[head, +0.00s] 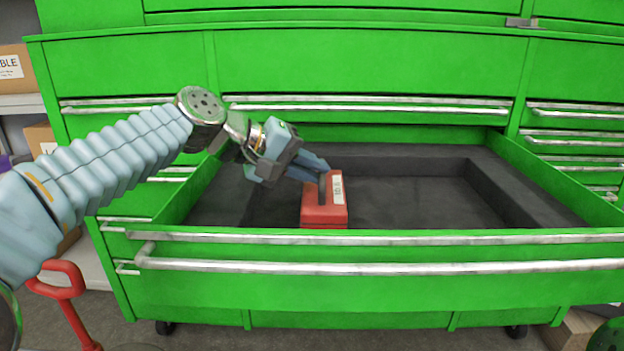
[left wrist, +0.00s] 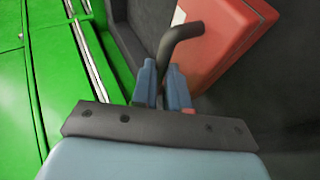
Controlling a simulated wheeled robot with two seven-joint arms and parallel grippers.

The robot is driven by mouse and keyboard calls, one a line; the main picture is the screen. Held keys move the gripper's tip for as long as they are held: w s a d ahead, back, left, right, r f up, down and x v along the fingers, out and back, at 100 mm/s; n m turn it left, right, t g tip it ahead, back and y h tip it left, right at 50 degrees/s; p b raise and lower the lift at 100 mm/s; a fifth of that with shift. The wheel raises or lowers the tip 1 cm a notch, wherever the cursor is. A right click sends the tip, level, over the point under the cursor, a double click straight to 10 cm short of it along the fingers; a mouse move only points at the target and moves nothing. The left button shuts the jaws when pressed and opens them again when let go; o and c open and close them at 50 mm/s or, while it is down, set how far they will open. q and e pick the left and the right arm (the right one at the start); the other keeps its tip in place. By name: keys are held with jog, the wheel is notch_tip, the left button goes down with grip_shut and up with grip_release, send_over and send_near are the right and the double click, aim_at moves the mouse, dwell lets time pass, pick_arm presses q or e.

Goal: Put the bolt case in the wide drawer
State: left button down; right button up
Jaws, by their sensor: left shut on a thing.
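The bolt case is a red box (head: 323,214) with a white label and a dark handle. It is inside the outline of the open wide drawer (head: 400,290), left of the middle, its lower edge at the drawer's front rim. I cannot tell whether it touches the drawer floor. My left gripper (head: 322,172) reaches in from the left and is shut on the case's handle. The left wrist view shows the fingers (left wrist: 163,88) closed at the dark bent handle, with the red case (left wrist: 215,45) beyond. My right gripper is not in view.
The green cabinet has shut drawers above (head: 370,75) and at the right (head: 575,150). The wide drawer's dark floor is bare to the right of the case (head: 410,200). Cardboard boxes (head: 18,70) stand at the left, and a red handle (head: 62,280) stands at lower left.

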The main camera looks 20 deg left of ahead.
pick_arm(q)
jog(key=shift+f, duration=0.4)
jog(key=shift+f, duration=0.15)
jog(key=c, duration=1.1)
grip_release()
jog(key=shift+s+a+r, duration=0.15)
jog(key=shift+a+r, duration=0.05)
jog(key=shift+r, duration=0.05)
jog(key=v, duration=1.1)
jog(key=shift+s+a+r+p, duration=0.1)
jog(key=shift+s+a+p, duration=0.05)
jog(key=shift+s+p, duration=0.15)
